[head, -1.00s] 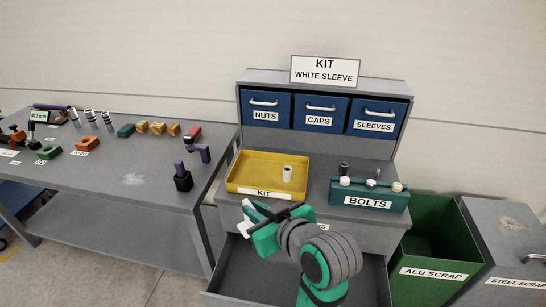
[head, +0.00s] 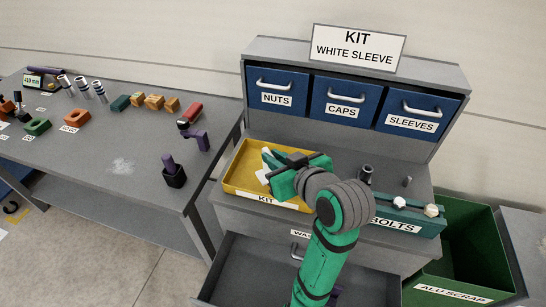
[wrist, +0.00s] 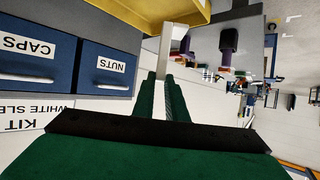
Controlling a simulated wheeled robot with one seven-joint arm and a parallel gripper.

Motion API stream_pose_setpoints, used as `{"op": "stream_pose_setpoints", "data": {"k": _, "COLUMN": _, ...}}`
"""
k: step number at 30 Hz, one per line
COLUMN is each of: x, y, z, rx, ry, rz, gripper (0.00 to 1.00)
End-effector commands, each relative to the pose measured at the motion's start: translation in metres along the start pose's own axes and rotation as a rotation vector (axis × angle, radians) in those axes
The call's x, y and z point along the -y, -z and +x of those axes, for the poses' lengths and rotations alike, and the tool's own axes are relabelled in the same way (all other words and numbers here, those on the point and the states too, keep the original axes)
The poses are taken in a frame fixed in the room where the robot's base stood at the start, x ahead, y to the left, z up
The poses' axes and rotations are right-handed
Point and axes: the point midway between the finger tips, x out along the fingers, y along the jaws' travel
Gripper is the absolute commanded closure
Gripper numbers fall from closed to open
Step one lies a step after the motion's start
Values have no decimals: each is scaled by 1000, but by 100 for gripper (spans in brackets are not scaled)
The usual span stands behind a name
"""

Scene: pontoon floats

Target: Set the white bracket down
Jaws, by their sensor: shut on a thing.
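The white bracket (head: 262,177) shows as a small pale piece at the tip of my gripper (head: 272,171) in the head view. My gripper is shut on it, over the left part of the yellow KIT tray (head: 238,187). In the wrist view the bracket (wrist: 176,42) stands out from between my gripper's fingers (wrist: 164,88), beside the yellow tray (wrist: 165,10) at the top. I cannot tell whether the bracket touches the tray. My gripper hides much of the tray's inside.
A green BOLTS holder (head: 412,217) stands right of the tray. Blue drawers (head: 343,105) stand behind under the KIT WHITE SLEEVE sign (head: 358,48). An open grey drawer (head: 258,270) juts out below. A bench (head: 122,165) with several parts is at left, a green scrap bin (head: 468,250) at right.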

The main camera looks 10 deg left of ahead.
Motion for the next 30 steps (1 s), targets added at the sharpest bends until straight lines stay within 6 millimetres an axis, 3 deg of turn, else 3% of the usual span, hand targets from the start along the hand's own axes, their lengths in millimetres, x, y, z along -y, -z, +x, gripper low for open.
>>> {"op": "stream_pose_setpoints", "data": {"k": 11, "x": -16, "y": 1, "z": 84, "rx": 3, "ry": 3, "rz": 1, "gripper": 100}}
{"op": "stream_pose_setpoints", "data": {"k": 18, "x": -24, "y": -19, "z": 129, "rx": 3, "ry": 2, "rz": 2, "gripper": 100}}
{"op": "stream_pose_setpoints", "data": {"k": 30, "x": -28, "y": -34, "z": 159, "rx": 3, "ry": 2, "rz": 1, "gripper": 100}}
